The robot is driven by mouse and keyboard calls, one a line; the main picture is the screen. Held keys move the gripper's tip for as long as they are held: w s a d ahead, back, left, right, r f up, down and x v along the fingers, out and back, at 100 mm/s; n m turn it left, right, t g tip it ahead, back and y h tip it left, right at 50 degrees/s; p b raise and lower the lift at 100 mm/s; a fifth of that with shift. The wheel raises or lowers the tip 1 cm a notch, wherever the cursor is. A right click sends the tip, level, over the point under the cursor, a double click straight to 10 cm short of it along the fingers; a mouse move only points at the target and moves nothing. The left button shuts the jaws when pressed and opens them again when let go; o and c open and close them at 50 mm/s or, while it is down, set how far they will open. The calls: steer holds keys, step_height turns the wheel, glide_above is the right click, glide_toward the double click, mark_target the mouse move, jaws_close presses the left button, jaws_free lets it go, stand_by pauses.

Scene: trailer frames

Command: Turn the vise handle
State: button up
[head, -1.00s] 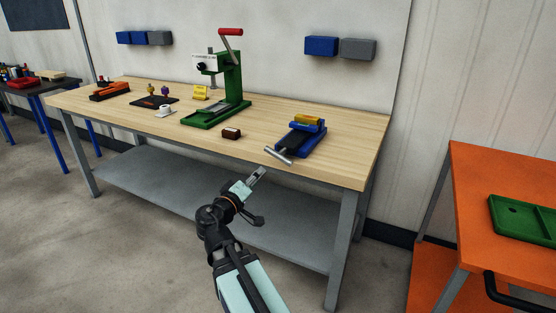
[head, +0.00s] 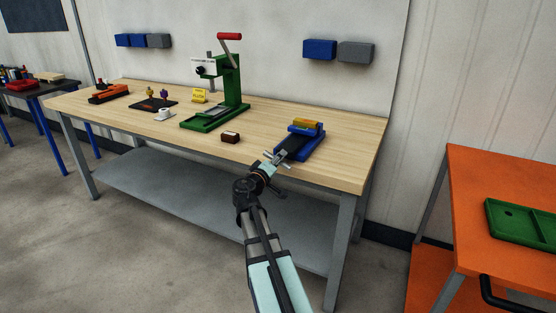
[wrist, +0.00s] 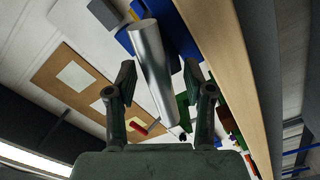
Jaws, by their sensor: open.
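The blue vise (head: 302,141) sits at the front right part of the wooden workbench, with a yellow piece (head: 304,124) at its top. In the head view my gripper (head: 272,157) is at the vise's front end and covers most of the handle. In the wrist view the silver handle bar (wrist: 155,75) lies between the two open fingers of my gripper (wrist: 160,88). Blue vise parts (wrist: 130,38) show behind the bar. I cannot tell whether either finger touches the bar.
A small dark brown block (head: 231,137) lies left of the vise on the workbench (head: 340,160). A green press with a red-handled lever (head: 229,95) stands further back. An orange table (head: 500,195) with a green tray (head: 530,222) stands at the right.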

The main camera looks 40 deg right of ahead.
steer(key=shift+w+d, duration=0.1)
steer(key=shift+d, duration=0.1)
jaws_close()
stand_by(1.3)
jaws_free()
steer(key=shift+a, duration=0.15)
steer(key=v, duration=1.2)
